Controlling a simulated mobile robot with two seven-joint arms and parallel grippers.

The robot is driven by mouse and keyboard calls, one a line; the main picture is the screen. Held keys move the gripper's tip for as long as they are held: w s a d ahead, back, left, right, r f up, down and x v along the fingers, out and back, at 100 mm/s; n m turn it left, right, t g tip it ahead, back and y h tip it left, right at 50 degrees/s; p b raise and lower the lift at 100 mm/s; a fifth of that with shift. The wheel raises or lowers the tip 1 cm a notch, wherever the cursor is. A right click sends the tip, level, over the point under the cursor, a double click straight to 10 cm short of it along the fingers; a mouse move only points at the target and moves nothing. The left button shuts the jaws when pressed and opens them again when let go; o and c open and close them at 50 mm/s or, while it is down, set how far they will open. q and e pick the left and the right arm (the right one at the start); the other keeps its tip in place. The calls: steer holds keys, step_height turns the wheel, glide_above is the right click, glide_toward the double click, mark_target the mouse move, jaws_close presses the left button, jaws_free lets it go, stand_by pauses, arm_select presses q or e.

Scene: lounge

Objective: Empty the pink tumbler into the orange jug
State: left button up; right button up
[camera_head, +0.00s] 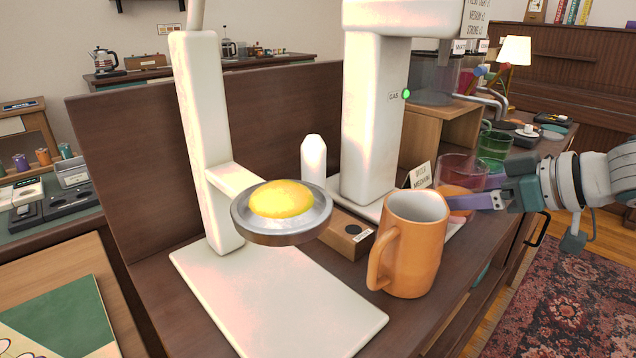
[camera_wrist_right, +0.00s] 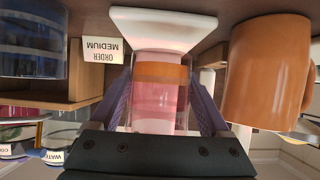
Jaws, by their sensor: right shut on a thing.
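The pink tumbler (camera_head: 458,168) is clear pink with an orange band low on it. It stands behind and right of the jug in the head view and looks upright. My right gripper (camera_head: 464,201) comes in from the right and is shut on the tumbler, with one purple finger on each side of it in the wrist view (camera_wrist_right: 160,105). A white base (camera_wrist_right: 163,28) shows at the tumbler's foot; I cannot tell whether they touch. The orange jug (camera_head: 418,245) stands upright on the counter, handle to the left; its visible inner wall is pale. My left gripper is not in view.
A white stand (camera_head: 205,150) holds a metal dish (camera_head: 285,236) with a yellow mound, left of the jug. A white machine (camera_head: 372,120) stands behind. An order card (camera_head: 421,175) and a green glass (camera_head: 494,146) are near the tumbler. The counter's right edge is close to the jug.

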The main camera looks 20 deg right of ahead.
steer(key=shift+a+r, duration=0.1)
steer(key=shift+s+a+r+n, duration=0.15)
steer(key=shift+n, duration=0.15)
steer(key=shift+s+a+h, duration=0.1)
steer(key=shift+a+h, duration=0.1)
steer(key=shift+h, duration=0.2)
steer(key=shift+a+r+n+p, duration=0.15)
steer(key=shift+r+n+p, duration=0.15)
steer(key=shift+r, duration=0.05)
steer(key=r+p, duration=0.2)
steer(key=p, duration=0.1)
steer(key=a+r+n+t+h+p, duration=0.1)
steer(key=r+p, duration=0.1)
steer(key=p, duration=0.1)
steer(key=r+n+p, duration=0.1)
steer(key=r+p, duration=0.1)
steer(key=p, duration=0.1)
steer(key=shift+s+a+r+h+p, duration=0.15)
steer(key=shift+s+a+h+p, duration=0.2)
steer(key=shift+a+h+p, duration=0.05)
steer(key=shift+s+a+r+n+t+h+b, duration=0.1)
steer(key=shift+a+r+n+t+h+b, duration=0.15)
steer(key=shift+n+t+h+b, duration=0.5)
steer(key=shift+s+a+r+n+t+h+b, duration=0.15)
steer(key=shift+r+n+t+h+b, duration=0.15)
steer(key=shift+n+b, duration=0.7)
steer(key=shift+s+a+r+n+t+h+b, duration=0.15)
steer(key=shift+n+t+h+b, duration=0.4)
steer(key=shift+b, duration=0.55)
